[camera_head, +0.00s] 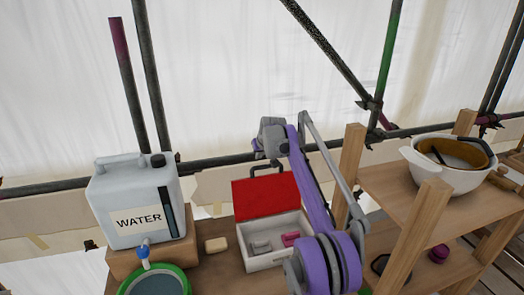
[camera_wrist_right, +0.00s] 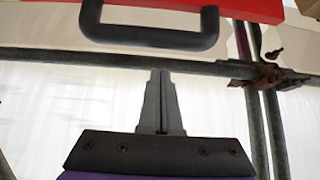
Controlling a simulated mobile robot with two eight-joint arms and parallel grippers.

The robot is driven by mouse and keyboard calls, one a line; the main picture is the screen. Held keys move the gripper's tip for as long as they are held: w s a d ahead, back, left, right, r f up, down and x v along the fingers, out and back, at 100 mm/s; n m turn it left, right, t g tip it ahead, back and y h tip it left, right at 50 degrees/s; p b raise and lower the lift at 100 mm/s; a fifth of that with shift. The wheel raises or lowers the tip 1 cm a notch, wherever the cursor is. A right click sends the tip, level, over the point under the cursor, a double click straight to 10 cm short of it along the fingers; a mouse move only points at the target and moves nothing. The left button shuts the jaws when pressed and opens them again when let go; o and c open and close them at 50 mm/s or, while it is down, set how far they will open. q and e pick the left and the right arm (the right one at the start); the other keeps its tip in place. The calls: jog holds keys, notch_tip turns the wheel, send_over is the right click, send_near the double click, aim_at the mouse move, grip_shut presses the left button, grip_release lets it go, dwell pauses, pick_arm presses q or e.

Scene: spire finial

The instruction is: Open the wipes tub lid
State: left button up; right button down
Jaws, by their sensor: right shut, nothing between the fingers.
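I do not make out anything that is clearly a wipes tub. A white box (camera_head: 277,262) with its red lid (camera_head: 265,196) standing open is on the wooden bench. It holds small grey and pink items. A black handle (camera_wrist_right: 150,36) on the red lid shows at the top of the right wrist view. My right gripper (camera_wrist_right: 160,76) is shut and empty, its fingertips apart from the handle in that picture. In the head view my right arm rises in front of the box's right side, and the fingers are hidden at its far end. My left gripper is not in view.
A water container (camera_head: 138,205) stands on a wooden block at left, above a green-rimmed basin (camera_head: 180,274). A soap-like block (camera_head: 216,245) lies beside the box. A wooden shelf at right carries a white bowl (camera_head: 450,178) and a small magenta item (camera_head: 438,253). Scaffold poles run behind.

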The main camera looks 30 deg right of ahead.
aim_at(263, 166)
jog(key=s, duration=0.2)
jog(key=s+b, duration=0.1)
jog(key=shift+s+a+f, duration=0.15)
jog(key=shift+a+f, duration=0.2)
jog(key=shift+a, duration=0.05)
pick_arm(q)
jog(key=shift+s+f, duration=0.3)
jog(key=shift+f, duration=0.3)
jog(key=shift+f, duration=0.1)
pick_arm(e)
jog(key=shift+s, duration=0.15)
jog(key=shift+s+a+f+t+b, duration=0.2)
jog(key=shift+s+t+b, duration=0.1)
jog(key=shift+s+b, duration=0.25)
jog(key=s, duration=0.1)
jog(key=s+t, duration=0.1)
jog(key=s+b, duration=0.1)
jog(key=shift+a+r, duration=0.35)
jog(key=shift+r, duration=0.05)
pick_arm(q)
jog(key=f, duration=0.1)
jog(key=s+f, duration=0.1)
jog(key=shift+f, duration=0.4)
